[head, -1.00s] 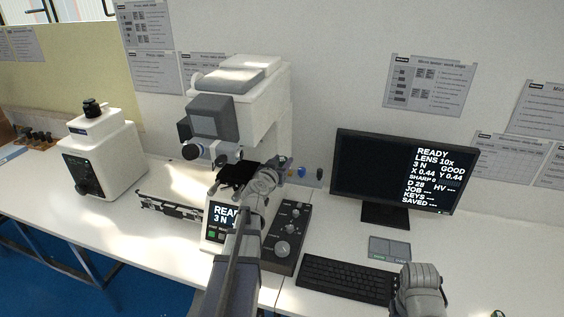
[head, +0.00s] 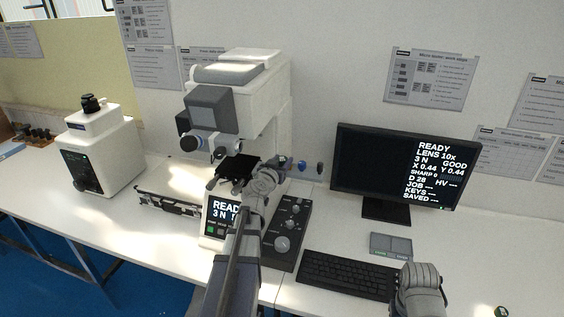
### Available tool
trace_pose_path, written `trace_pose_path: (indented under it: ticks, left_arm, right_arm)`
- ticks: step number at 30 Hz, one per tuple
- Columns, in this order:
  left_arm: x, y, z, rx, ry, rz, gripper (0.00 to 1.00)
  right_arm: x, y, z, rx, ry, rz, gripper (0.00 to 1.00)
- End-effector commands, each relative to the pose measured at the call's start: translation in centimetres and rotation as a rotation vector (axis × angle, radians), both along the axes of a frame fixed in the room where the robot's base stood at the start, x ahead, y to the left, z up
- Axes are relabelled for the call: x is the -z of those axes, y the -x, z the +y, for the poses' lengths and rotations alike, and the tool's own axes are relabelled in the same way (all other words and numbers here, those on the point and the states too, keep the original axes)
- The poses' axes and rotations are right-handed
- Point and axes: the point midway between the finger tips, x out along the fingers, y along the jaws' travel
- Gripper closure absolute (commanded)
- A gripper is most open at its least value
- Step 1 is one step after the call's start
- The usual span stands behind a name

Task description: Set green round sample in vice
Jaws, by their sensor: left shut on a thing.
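My left arm reaches up from the bottom to the white microhardness tester (head: 262,100). My left gripper (head: 230,171) is at its dark stage area, just below the lens turret (head: 222,146). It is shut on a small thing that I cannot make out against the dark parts. The vice is hard to tell apart from the gripper there. A small dark round thing with green on it (head: 501,312) is cut off at the bottom right edge; I cannot tell what it is. My right arm shows at the bottom right, but its gripper is out of view.
A control box with knobs (head: 286,232) and a small lit display (head: 222,212) stand close to the left arm. A keyboard (head: 345,274), a monitor (head: 400,165) and an open case (head: 168,200) are on the white bench. Another white tester (head: 98,155) is at left.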

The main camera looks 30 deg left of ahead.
Motion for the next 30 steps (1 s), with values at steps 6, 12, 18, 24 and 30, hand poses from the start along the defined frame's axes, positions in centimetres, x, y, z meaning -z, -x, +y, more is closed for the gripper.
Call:
trace_pose_path:
  ticks: [6, 12, 18, 24, 30]
  left_arm:
    - [0.12, 0.0, 0.01, 0.0, 0.0, 0.0, 1.0]
    - [0.41, 0.0, 0.01, 0.0, 0.0, 0.0, 1.0]
    - [0.53, 0.0, 0.01, 0.0, 0.0, 0.0, 0.48]
    - [0.53, 0.0, 0.01, 0.0, 0.0, 0.0, 0.26]
    - [0.53, 0.0, 0.01, 0.0, 0.0, 0.0, 0.19]
  right_arm:
    - [0.12, 0.0, 0.0, 0.0, 0.0, 0.0, 0.5]
    - [0.42, 0.0, 0.0, 0.0, 0.0, 0.0, 0.5]
    - [0.52, 0.0, 0.0, 0.0, 0.0, 0.0, 0.5]
    - [0.52, 0.0, 0.0, 0.0, 0.0, 0.0, 0.5]
    - [0.52, 0.0, 0.0, 0.0, 0.0, 0.0, 0.5]
